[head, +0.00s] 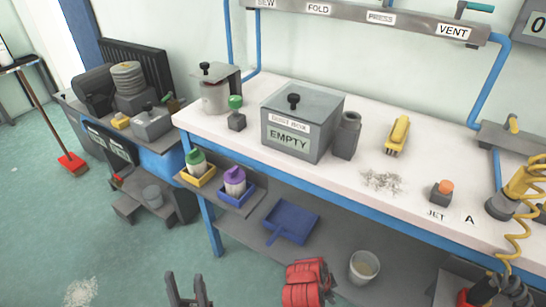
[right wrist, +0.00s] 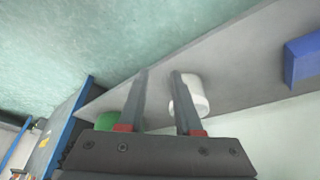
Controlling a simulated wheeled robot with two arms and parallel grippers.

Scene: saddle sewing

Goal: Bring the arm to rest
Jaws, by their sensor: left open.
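My left gripper (head: 188,288) shows at the bottom edge of the head view. Its two dark fingers stand apart with nothing between them, low in front of the bench and clear of it. My right gripper (right wrist: 158,88) shows in the right wrist view with its two grey fingers apart and the gap empty. A white round container (right wrist: 192,94) lies behind its right-hand finger; I cannot tell if they touch. I cannot make out the right gripper for certain in the head view.
The white bench (head: 300,180) holds a grey box marked EMPTY (head: 300,125), a yellow tool (head: 397,136) and an orange-topped jet (head: 443,192). The shelf below carries a blue dustpan (head: 291,220) and a white bucket (head: 364,267). Floor (head: 110,240) at left is mostly clear.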

